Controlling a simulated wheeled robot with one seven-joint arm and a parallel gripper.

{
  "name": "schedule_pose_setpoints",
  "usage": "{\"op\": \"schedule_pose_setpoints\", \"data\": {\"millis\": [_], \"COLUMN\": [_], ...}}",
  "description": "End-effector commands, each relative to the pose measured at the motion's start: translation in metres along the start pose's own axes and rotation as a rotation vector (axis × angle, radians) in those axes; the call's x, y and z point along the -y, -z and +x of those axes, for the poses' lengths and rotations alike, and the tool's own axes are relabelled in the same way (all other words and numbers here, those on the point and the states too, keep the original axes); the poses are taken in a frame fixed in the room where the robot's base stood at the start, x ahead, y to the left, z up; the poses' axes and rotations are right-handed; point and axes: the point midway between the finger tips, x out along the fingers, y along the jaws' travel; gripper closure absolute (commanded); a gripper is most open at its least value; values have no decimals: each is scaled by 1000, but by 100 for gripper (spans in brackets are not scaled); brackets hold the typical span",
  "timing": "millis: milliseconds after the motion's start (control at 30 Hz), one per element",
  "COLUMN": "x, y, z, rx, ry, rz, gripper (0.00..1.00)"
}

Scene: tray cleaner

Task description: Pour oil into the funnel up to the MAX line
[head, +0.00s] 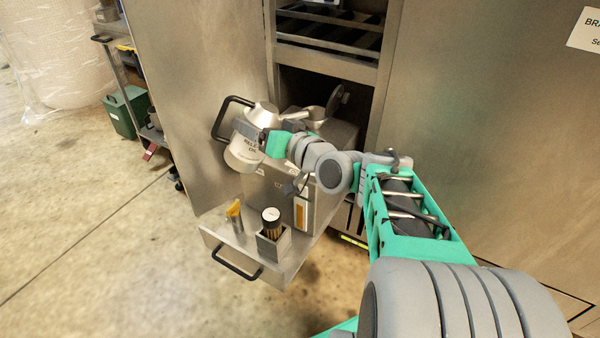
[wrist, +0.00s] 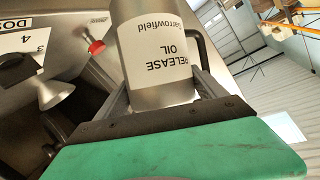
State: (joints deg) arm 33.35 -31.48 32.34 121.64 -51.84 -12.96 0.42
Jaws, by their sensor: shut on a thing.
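My gripper (head: 266,140) is shut on the oil can (head: 243,153), a metal can with a pale label and a black handle. The can is held tilted, its domed top up and its spout pointing right. In the wrist view my gripper (wrist: 160,95) has a finger on each side of the can (wrist: 160,85), whose label reads "RELEASE OIL". A small metal funnel-like cup (head: 316,114) stands on the machine box, close to the spout tip. I cannot tell whether oil is flowing. An amber strip (head: 301,214) shows on the box front. No MAX line is readable.
The metal box (head: 268,190) sits on a pulled-out tray (head: 222,237) with a black handle. A dark brush-like item in a holder (head: 271,240) and a yellow-topped item (head: 234,214) stand at its front. Cabinet walls flank the opening.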

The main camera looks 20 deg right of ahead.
Motion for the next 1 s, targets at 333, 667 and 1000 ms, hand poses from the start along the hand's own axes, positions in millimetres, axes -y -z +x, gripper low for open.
{"op": "schedule_pose_setpoints", "data": {"millis": [333, 667, 1000], "x": [-7, -14, -21], "y": [12, 21, 29], "z": [10, 18, 28], "rx": [-8, -11, -12], "ry": [4, 6, 7], "rz": [0, 4, 9], "gripper": [92, 92, 92]}}
